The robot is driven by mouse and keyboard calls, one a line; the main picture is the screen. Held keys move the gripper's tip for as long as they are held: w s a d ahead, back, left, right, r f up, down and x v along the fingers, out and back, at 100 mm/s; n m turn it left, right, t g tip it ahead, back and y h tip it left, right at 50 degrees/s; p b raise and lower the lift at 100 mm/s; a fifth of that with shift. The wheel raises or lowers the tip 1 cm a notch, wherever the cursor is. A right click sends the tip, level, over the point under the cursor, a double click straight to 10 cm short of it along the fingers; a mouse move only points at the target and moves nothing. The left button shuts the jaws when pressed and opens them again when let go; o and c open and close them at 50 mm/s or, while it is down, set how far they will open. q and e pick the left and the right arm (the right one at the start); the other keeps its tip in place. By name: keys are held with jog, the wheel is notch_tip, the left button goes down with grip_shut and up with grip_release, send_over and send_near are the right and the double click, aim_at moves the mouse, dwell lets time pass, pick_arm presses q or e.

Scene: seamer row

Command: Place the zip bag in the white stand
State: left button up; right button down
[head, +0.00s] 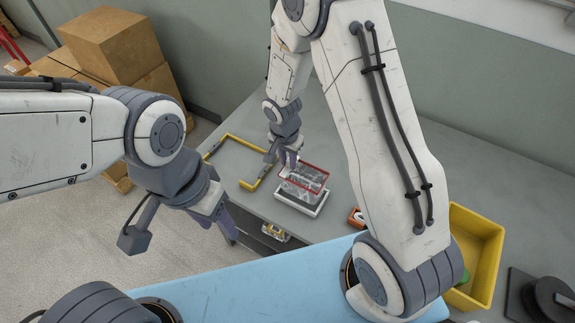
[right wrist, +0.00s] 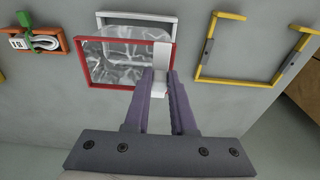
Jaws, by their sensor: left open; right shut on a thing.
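The zip bag (head: 300,179) is clear with a red rim. My right gripper (head: 291,160) is shut on its edge, at a pale strip, in the head view. In the right wrist view the bag (right wrist: 112,65) hangs in front of the fingertips (right wrist: 160,78). The white stand (head: 303,204) is a low white frame on the grey table, just below the bag; part of its rim (right wrist: 120,14) shows behind the bag in the right wrist view. I cannot tell whether bag and stand touch. My left gripper (head: 226,217) is open and empty, off the table's left edge.
A yellow open frame (head: 237,139) lies on the table (head: 340,125) left of the stand. A small orange frame (head: 356,217) lies to the right. A yellow bin (head: 488,224) stands further right. Cardboard boxes (head: 112,45) are stacked behind. Clear table lies behind the stand.

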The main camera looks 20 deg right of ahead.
aim_at(288, 167)
notch_tip(288, 167, down, 4)
jog(key=shift+r, duration=0.25)
jog(key=shift+f+b, duration=0.2)
jog(key=shift+b, duration=0.1)
jog(key=c, duration=0.8)
grip_release()
jog(key=shift+r, duration=0.1)
jog(key=shift+o, duration=0.2)
